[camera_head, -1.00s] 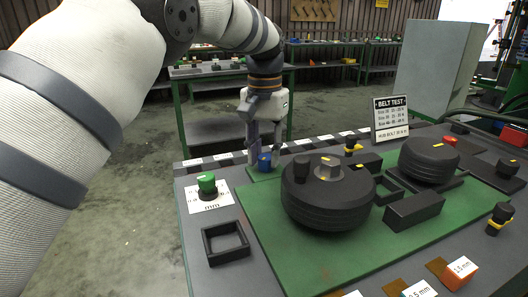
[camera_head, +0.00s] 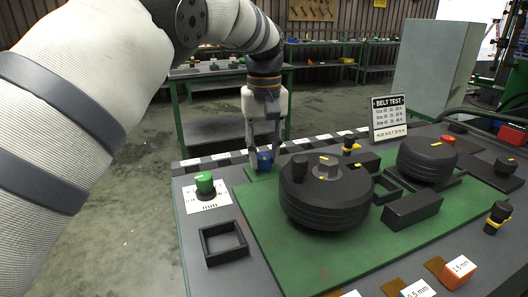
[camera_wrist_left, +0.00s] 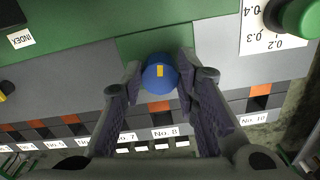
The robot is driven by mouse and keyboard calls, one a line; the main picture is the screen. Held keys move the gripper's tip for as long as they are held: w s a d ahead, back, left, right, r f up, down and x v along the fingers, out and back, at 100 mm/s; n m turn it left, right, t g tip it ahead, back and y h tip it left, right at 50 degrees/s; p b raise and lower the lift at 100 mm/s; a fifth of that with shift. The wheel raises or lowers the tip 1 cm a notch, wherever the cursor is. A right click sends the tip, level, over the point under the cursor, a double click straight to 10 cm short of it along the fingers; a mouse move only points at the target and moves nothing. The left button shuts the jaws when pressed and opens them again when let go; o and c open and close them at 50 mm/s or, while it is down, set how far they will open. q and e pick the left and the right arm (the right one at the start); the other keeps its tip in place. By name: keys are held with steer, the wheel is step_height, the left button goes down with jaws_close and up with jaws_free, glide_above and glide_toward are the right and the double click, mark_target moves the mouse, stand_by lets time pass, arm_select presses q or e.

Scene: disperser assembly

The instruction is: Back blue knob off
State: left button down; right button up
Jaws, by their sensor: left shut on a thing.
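The blue knob (camera_head: 264,160) stands at the back left edge of the table, on a green patch, with a yellow mark on its top. It also shows in the left wrist view (camera_wrist_left: 160,74). My left gripper (camera_head: 264,152) is above it, pointing down, with its fingers on both sides of the knob. In the left wrist view the left gripper (camera_wrist_left: 158,80) is shut on the knob. The knob's lower part is hidden. My right gripper is not in view.
A green knob (camera_head: 204,184) on a white scale card stands to the left. A large black pulley (camera_head: 325,200) stands on the green mat (camera_head: 300,262). A black square frame (camera_head: 224,243) lies at the front left. A "BELT TEST" sign (camera_head: 389,117) stands at the back.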

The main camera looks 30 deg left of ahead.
mark_target(265, 157)
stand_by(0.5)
arm_select(q)
steer(key=c, duration=1.2)
jaws_free()
steer(key=shift+r, duration=0.1)
step_height(265, 157, up, 12)
steer(key=shift+f, duration=0.1)
